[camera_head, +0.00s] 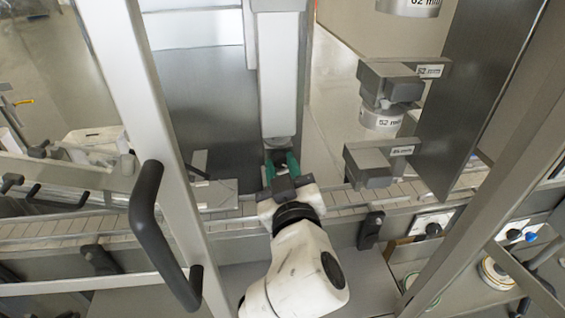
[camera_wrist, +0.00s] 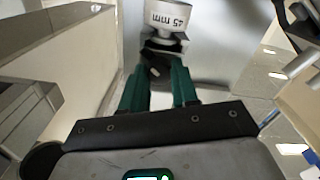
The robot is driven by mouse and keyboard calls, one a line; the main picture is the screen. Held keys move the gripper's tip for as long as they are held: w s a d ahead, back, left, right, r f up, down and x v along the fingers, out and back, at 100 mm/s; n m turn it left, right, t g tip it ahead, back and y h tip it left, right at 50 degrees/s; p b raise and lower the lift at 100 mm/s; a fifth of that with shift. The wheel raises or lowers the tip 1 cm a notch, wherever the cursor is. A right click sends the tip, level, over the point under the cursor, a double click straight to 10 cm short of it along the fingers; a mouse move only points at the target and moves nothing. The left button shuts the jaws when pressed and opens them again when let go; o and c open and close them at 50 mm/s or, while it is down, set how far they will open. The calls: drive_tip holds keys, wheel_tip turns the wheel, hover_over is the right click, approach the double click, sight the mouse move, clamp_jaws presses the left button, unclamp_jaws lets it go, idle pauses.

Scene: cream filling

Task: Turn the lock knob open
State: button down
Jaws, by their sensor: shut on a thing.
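The lock knob (camera_wrist: 160,47) shows in the wrist view as a dark part just below a white cylinder (camera_wrist: 168,17) marked "45 mm". My gripper (camera_wrist: 157,72) has two green fingers that close in on either side of this dark part, and it is shut on it. In the head view my gripper (camera_head: 282,166) reaches up to the lower end of the tall light column (camera_head: 278,75). The dark knob (camera_head: 277,143) is only partly visible there, mostly hidden by the fingers. I cannot tell how far the knob is turned.
A white frame post with a black handle (camera_head: 148,215) stands to the left. Grey holders (camera_head: 388,82), one with a "52 mm" cylinder (camera_head: 381,120), sit to the right beside a dark panel (camera_head: 470,85).

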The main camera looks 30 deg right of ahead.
drive_tip(key=n+p, duration=0.2)
drive_tip(key=n, duration=0.2)
drive_tip(key=shift+n+p, duration=0.7)
drive_tip(key=shift+n, duration=0.9)
drive_tip(key=c, duration=0.8)
unclamp_jaws()
drive_tip(key=shift+c, duration=0.2)
drive_tip(key=b+v, duration=0.2)
drive_tip(key=v, duration=0.8)
drive_tip(key=shift+s+a, duration=0.15)
drive_tip(key=shift+s, duration=0.25)
